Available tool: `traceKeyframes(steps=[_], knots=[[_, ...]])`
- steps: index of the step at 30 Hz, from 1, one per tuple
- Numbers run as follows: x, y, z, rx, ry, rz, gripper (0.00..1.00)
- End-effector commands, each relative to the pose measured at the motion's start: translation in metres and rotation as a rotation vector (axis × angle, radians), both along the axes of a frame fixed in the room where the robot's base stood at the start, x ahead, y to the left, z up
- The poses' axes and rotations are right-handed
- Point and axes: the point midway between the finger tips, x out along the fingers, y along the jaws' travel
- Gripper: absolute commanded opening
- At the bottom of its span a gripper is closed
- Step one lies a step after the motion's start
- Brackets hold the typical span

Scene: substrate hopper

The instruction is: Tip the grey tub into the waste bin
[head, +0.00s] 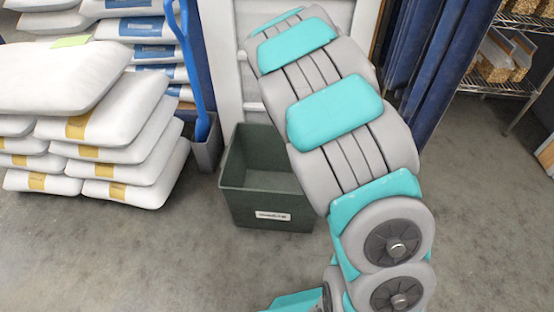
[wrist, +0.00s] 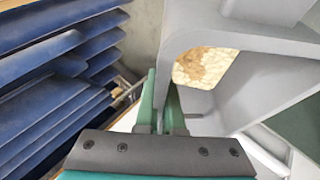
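The grey tub (wrist: 240,98) fills the right part of the wrist view, close to the camera and cut off by the frame edge. Pale tan chips (wrist: 205,68) show inside it. My gripper (wrist: 160,100) has its two green fingers close together on either side of the tub's near grey edge, which it appears to pinch. In the head view my arm hides the gripper and the tub. The waste bin, a dark green open box with a white label (head: 235,203), stands upright on the floor left of my arm; its visible interior looks empty.
White sacks (head: 110,150) are stacked at the left. A blue-handled tool (head: 195,70) stands in a grey holder beside the bin. Blue panels (head: 425,60) and a wire shelf (head: 500,88) stand at the right. The floor in front of the bin is clear.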

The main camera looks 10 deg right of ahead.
Motion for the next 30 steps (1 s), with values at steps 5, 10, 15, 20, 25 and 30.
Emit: traceKeyframes(steps=[5, 10, 15, 20, 25, 30], knots=[[0.004, 0.010, -0.004, -0.181, 0.045, 0.008, 0.00], [0.006, 0.017, -0.011, -0.314, 0.075, 0.005, 0.00], [0.007, 0.023, -0.016, -0.441, 0.112, 0.004, 0.00], [0.009, 0.033, -0.023, -0.560, 0.142, 0.002, 0.00], [0.012, 0.044, -0.034, -0.702, 0.180, 0.004, 0.00], [0.016, 0.059, -0.033, -0.854, 0.220, 0.003, 0.00]])
